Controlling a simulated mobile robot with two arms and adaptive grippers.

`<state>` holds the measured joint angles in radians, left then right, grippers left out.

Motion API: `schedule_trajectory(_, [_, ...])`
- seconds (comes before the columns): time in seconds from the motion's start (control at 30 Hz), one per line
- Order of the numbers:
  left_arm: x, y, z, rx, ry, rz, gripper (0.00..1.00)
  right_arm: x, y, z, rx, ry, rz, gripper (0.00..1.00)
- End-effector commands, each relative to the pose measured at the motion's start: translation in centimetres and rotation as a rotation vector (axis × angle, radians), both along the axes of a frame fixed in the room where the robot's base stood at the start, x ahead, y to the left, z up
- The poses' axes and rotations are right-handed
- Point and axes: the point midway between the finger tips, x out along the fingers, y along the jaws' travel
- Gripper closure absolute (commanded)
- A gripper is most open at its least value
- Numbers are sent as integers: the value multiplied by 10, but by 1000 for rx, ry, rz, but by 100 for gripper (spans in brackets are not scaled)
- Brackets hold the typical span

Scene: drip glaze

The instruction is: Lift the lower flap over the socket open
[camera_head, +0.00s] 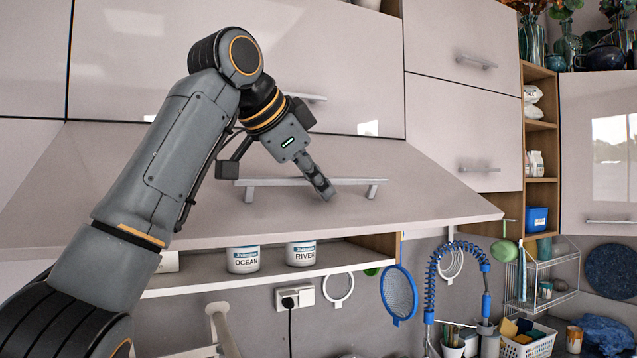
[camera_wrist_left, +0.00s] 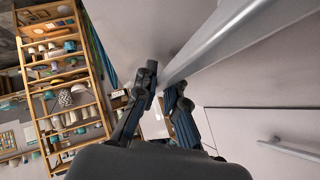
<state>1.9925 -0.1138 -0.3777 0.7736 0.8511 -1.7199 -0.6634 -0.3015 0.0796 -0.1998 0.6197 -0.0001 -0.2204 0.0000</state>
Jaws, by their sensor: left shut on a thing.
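The lower flap (camera_head: 420,190) is a pale panel above the socket (camera_head: 295,297). It is tilted outward, and its bottom edge stands away from the cabinet, so the shelf inside shows beneath it. Its long grey bar handle (camera_head: 270,182) runs along the panel. My left gripper (camera_head: 322,186) is shut on this handle, right of its middle. In the left wrist view the fingers (camera_wrist_left: 162,92) lie on both sides of the handle bar (camera_wrist_left: 215,42). The exact finger contact is partly hidden. My right gripper is not in view.
White jars marked OCEAN (camera_head: 243,260) and RIVER (camera_head: 301,254) stand on the shelf (camera_head: 200,282) under the flap. Another closed flap (camera_head: 350,60) is above. A blue strainer (camera_head: 398,294) and a blue coiled hose (camera_head: 436,275) are below right.

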Motion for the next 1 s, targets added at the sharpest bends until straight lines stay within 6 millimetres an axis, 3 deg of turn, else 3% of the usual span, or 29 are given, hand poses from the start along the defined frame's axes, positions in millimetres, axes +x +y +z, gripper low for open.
schedule_trajectory(0.03, [0, -1, 3, -5, -7, -2, 84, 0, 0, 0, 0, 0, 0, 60])
schedule_trajectory(0.13, [0, 0, 2, -4, -6, -1, 66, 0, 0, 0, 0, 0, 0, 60])
schedule_trajectory(0.53, [-4, 4, 6, -2, -3, 1, 66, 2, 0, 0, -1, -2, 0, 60])
schedule_trajectory(1.0, [-59, 51, 62, -3, -6, 0, 66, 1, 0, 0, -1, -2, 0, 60])
